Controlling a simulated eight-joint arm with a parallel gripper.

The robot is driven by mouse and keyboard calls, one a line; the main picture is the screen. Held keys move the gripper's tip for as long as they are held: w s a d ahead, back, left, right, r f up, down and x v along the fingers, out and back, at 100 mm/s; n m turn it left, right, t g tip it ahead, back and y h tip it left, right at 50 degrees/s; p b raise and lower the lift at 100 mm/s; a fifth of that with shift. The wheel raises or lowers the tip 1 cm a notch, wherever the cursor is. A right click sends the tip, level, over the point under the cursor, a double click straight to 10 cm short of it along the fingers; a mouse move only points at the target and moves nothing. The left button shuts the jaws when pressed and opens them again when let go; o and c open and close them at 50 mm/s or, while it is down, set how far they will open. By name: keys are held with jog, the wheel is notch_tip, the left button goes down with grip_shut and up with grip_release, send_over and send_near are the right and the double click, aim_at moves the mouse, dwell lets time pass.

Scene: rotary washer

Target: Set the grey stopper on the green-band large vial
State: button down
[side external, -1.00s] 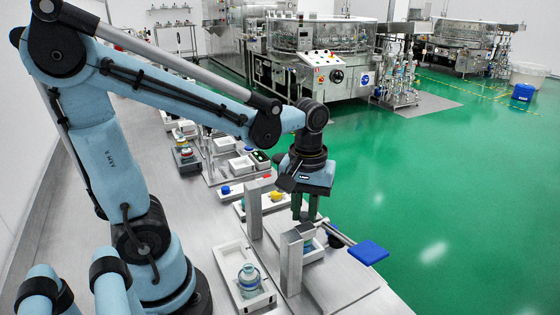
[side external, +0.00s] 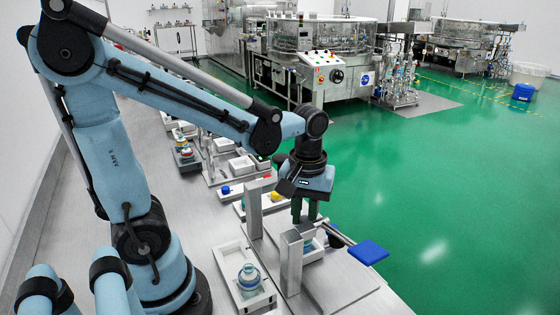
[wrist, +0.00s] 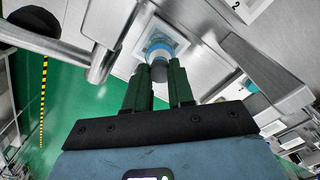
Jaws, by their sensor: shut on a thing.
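My gripper (side external: 305,219) points down between the two metal posts of the press-like stand. In the wrist view its dark green fingers (wrist: 159,70) are shut on a small grey piece, the grey stopper (wrist: 159,74), mostly hidden between the fingertips. Right below them a glass vial with a blue-green band (wrist: 157,43) stands upright in a white square tray. In the side view this vial (side external: 308,243) is largely hidden behind the front post. Whether the stopper touches the vial's mouth cannot be told. Another large vial with a bluish band (side external: 249,276) stands in the front-left white tray.
Metal posts (side external: 291,262) stand close on both sides of my gripper. A lever with a blue pad (side external: 368,252) sticks out to the right. A blue cap (side external: 225,190) and a yellow cap (side external: 275,197) sit on trays farther back.

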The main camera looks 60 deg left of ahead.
jog(key=c, duration=0.9)
grip_release()
jog(key=shift+r, duration=0.1)
notch_tip(320, 180, up, 12)
jog(key=shift+f, duration=0.1)
jog(key=f+m+t, duration=0.1)
jog(key=f+m, duration=0.1)
jog(key=f+m+t, duration=0.1)
jog(key=m+t, duration=0.1)
jog(key=f+m+t, duration=0.2)
jog(key=shift+s+d+f+m, duration=0.1)
jog(key=shift+d+f+m, duration=0.2)
jog(key=shift+d+f, duration=0.1)
jog(key=shift+d+f+m+t, duration=0.1)
jog(key=shift+f+m+t, duration=0.6)
jog(key=shift+m+t, duration=0.45)
